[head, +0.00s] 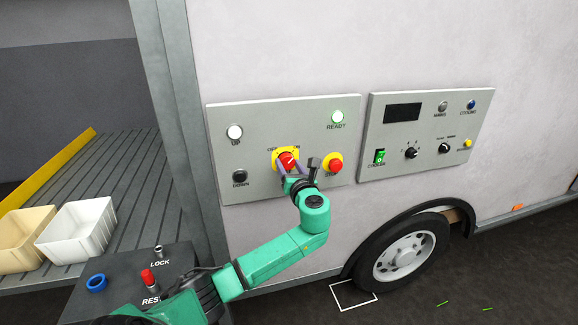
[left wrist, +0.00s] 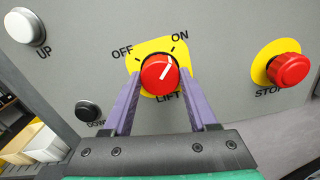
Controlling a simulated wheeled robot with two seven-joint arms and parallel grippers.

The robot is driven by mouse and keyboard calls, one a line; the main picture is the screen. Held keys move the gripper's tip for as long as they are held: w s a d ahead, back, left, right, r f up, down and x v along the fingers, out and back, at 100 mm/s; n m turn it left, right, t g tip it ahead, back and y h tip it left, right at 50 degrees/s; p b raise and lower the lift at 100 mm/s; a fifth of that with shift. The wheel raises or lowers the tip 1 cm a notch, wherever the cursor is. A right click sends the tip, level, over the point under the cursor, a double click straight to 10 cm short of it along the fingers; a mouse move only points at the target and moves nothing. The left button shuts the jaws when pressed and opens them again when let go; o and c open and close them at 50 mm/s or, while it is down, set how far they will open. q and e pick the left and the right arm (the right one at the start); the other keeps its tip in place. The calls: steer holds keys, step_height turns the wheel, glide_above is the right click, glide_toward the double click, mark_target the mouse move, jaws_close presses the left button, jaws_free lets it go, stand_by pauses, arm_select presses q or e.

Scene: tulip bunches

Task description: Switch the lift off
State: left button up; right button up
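The lift switch is a red round knob (head: 287,160) with a white pointer line, on a yellow plate marked OFF and ON, on the left grey panel (head: 262,112). In the left wrist view the knob (left wrist: 157,77) has its pointer up and to the right, toward ON. My left gripper (head: 288,168) is at the panel, with its purple fingers (left wrist: 162,80) on either side of the knob and close against it. It looks shut on the knob. My right gripper is in neither view.
A red STOP button (head: 336,166) sits just right of the knob. UP (head: 235,132) and DOWN (head: 239,176) buttons are to the left, and a lit READY lamp (head: 338,117) is above. A second panel (head: 470,135) is farther right. A console (head: 128,275) stands in front.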

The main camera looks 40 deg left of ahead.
arm_select(q)
steer(key=c, duration=0.3)
steer(key=shift+c, duration=0.2)
steer(key=n+b, duration=0.1)
steer(key=n, duration=0.3)
steer(key=shift+f+n, duration=0.15)
steer(key=shift+n, duration=0.15)
steer(key=n+b, duration=0.2)
steer(key=n, duration=0.1)
steer(key=shift+n, duration=0.4)
steer(key=n+b, duration=0.4)
steer(key=n, duration=0.1)
steer(key=shift+f, duration=0.1)
steer(key=shift+n+b, duration=1.35)
steer(key=shift+n, duration=0.95)
